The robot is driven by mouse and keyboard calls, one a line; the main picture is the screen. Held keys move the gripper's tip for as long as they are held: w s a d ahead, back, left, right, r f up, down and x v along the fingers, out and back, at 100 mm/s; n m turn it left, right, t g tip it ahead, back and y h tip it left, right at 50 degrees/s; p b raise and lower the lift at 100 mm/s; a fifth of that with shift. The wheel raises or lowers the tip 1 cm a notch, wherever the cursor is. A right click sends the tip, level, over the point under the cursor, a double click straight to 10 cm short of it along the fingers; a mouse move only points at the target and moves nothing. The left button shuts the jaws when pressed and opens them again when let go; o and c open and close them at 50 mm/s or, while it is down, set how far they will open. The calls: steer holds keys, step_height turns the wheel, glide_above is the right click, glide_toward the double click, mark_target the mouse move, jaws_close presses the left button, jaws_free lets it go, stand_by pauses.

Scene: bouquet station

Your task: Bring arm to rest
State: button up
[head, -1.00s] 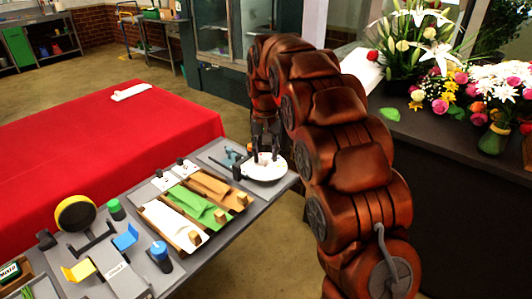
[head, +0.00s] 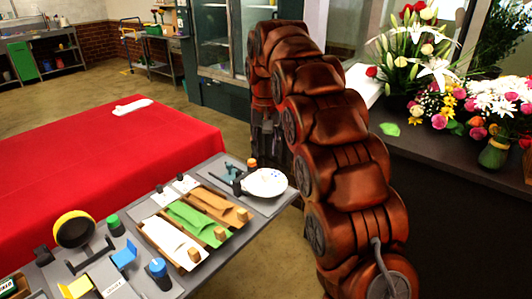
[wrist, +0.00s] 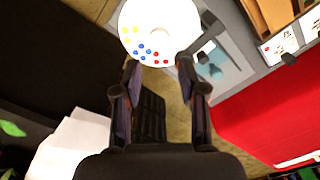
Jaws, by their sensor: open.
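My arm (head: 335,150) is bent, rising in red-brown segments and reaching forward, with its end hanging down past the right end of the grey work table (head: 240,228). My gripper (wrist: 159,62) is open and empty, its two dark fingers apart in the wrist view. In the head view the gripper (head: 268,155) is partly hidden by the arm, just beyond a white round dish (head: 266,182) with coloured dots. The dish also shows in the wrist view (wrist: 158,22), ahead of the fingertips. I see nothing between the fingers.
Wrapping sheets (head: 195,215), a blue-topped bottle (head: 160,272) and a tape roll (head: 74,228) lie on the table. A red-covered table (head: 100,165) stands behind it. Flower arrangements (head: 440,90) stand on the dark counter (head: 440,170) at right. Open floor lies beyond.

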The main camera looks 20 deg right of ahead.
stand_by(0.3)
steer(key=shift+s+r, duration=0.25)
steer(key=shift+s, duration=0.05)
steer(key=s+f+n+g+p, duration=0.1)
steer(key=s+p, duration=0.8)
steer(key=s, duration=3.3)
steer(key=shift+s+d+f+n+g, duration=0.2)
steer(key=shift+d+n+g, duration=0.2)
steer(key=shift+n, duration=0.1)
